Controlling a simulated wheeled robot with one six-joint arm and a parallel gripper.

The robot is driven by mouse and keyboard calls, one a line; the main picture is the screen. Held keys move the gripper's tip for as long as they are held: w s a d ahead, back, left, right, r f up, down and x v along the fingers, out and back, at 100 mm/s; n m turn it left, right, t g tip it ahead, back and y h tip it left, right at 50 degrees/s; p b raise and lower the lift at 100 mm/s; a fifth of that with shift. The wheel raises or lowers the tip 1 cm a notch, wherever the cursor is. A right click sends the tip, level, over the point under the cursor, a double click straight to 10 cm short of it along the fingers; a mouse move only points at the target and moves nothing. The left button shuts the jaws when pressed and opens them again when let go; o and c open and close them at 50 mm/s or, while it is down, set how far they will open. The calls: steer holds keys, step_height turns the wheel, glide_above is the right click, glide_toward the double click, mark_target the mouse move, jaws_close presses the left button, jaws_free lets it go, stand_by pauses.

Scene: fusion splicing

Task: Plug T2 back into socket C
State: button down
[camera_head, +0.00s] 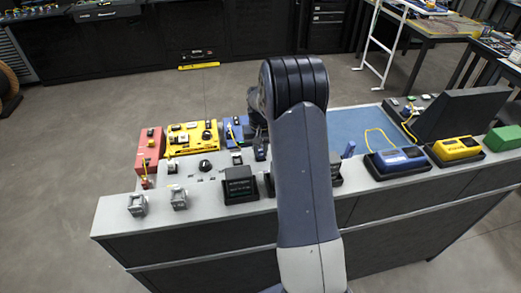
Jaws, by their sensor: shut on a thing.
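My gripper (257,120) is a dark shape at the left of my raised arm, over the back of the bench near the blue box (234,131). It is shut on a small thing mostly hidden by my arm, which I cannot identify. I cannot make out which plug is T2 or which socket is C, as no label is readable. A red box (150,150), a yellow box (193,138) and the blue box, with small plugs or sockets on top, stand at the left of the bench.
A grey bench (110,215) spans the view. Two grey clamps (137,204) and a black box (239,184) stand along its front edge. A blue case (397,160), a yellow case (457,149) and a large black sloped unit (465,113) are at right. A blue mat (358,125) looks mostly clear.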

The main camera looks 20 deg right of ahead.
steer(key=c, duration=1.3)
jaws_free()
steer(key=shift+o, duration=0.2)
steer(key=shift+r, duration=0.15)
step_height(320, 180, up, 11)
steer(key=b, duration=0.1)
steer(key=shift+f, duration=0.2)
steer(key=shift+f, duration=0.1)
step_height(320, 180, down, 10)
steer(key=shift+p, duration=0.8)
